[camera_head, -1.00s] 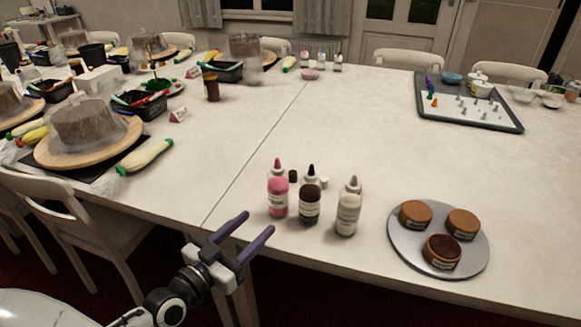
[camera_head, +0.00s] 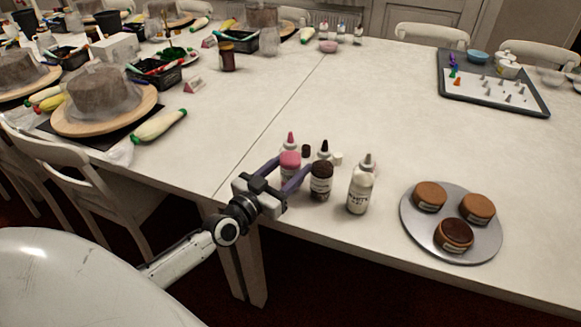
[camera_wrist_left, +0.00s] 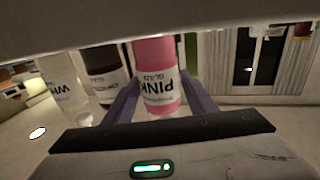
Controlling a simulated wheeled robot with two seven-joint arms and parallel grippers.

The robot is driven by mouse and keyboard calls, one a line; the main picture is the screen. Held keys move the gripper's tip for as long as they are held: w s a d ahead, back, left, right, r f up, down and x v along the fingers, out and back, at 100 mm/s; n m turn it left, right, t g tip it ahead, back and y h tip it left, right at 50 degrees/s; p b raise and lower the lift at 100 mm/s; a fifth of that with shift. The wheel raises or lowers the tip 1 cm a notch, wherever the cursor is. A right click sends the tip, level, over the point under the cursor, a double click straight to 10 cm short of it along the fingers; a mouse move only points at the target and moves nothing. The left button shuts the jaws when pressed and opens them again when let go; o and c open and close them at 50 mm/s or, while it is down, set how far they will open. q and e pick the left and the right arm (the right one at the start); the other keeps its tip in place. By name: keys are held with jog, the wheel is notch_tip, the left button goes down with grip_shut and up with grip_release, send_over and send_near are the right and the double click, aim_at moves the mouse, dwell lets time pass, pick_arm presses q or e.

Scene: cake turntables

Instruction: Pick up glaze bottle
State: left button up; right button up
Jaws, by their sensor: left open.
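The pink glaze bottle (camera_head: 290,160) stands upright near the table's front edge. My left gripper (camera_head: 290,168) is open, its two purple fingers on either side of the pink bottle. In the left wrist view the pink bottle (camera_wrist_left: 157,75) stands between the fingers; I cannot tell whether they touch it. A dark brown glaze bottle (camera_head: 321,180) stands just right of the right finger, and a white glaze bottle (camera_head: 360,191) stands further right. The dark bottle (camera_wrist_left: 108,65) and white bottle (camera_wrist_left: 66,85) also show in the left wrist view. My right gripper is out of view.
A round grey plate (camera_head: 412,236) with three small cakes lies right of the bottles. A small dark cap (camera_head: 306,151) and a white cap (camera_head: 338,158) lie behind them. A tray (camera_head: 462,101) of piping tips is at the back right. The table's middle is clear.

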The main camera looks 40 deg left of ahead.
aim_at(290, 132)
pick_arm(q)
jog(key=c, duration=0.5)
jog(key=shift+r, duration=0.1)
jog(key=shift+o, duration=0.2)
notch_tip(290, 132, up, 9)
jog(key=p, duration=0.4)
jog(key=shift+r, duration=0.5)
